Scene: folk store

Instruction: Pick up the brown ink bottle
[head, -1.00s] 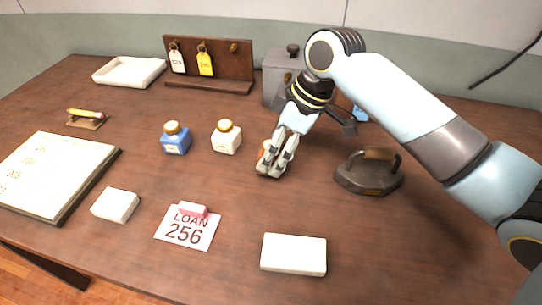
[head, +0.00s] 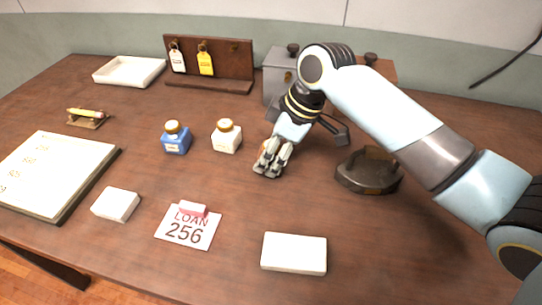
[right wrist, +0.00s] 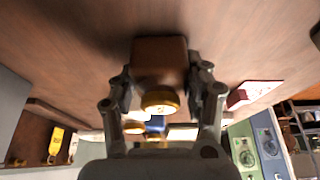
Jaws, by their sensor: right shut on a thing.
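The brown ink bottle (right wrist: 160,58) shows in the right wrist view, with a gold cap (right wrist: 160,101). It sits between the two fingers of my right gripper (right wrist: 163,92), which are shut on it from both sides. In the head view my right gripper (head: 271,160) points down at the tabletop, right of the cream bottle, and its fingers hide most of the brown bottle. I cannot tell whether the bottle still touches the table. My left gripper is not in view.
A cream bottle (head: 227,138) and a blue bottle (head: 176,140) stand to the left. A metal box (head: 279,77) and a key board (head: 222,65) stand behind.

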